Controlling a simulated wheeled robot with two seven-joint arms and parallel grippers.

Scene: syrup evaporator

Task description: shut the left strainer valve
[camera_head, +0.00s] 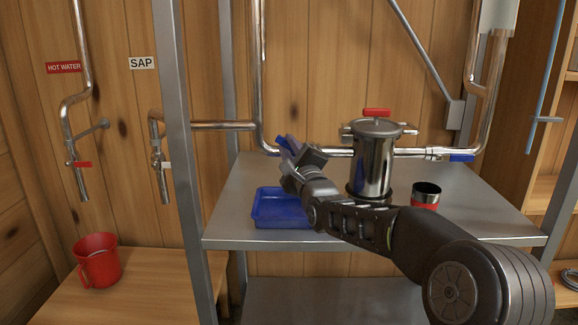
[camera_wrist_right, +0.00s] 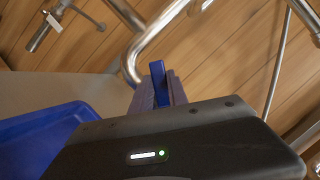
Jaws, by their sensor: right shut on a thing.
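The steel strainer pot (camera_head: 374,158) with a red-topped lid stands on the metal table, joined to the pipe on both sides. My right gripper (camera_head: 287,147) is at the pipe left of the strainer, shut on the left strainer valve's blue handle (camera_head: 282,142). In the right wrist view the blue handle (camera_wrist_right: 159,80) stands up between the fingers (camera_wrist_right: 161,94), next to the bent steel pipe. The fingers hide the handle's lower part and the valve body. The right strainer valve's blue handle (camera_head: 461,157) lies along the pipe. My left gripper is not in view.
A blue tray (camera_head: 280,219) is on the metal table (camera_head: 232,232) below my right gripper; it also shows in the wrist view (camera_wrist_right: 40,140). A red-and-black cup (camera_head: 425,196) stands right of the strainer. A red mug (camera_head: 97,262) is on the wooden bench. A steel post (camera_head: 180,150) stands at left.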

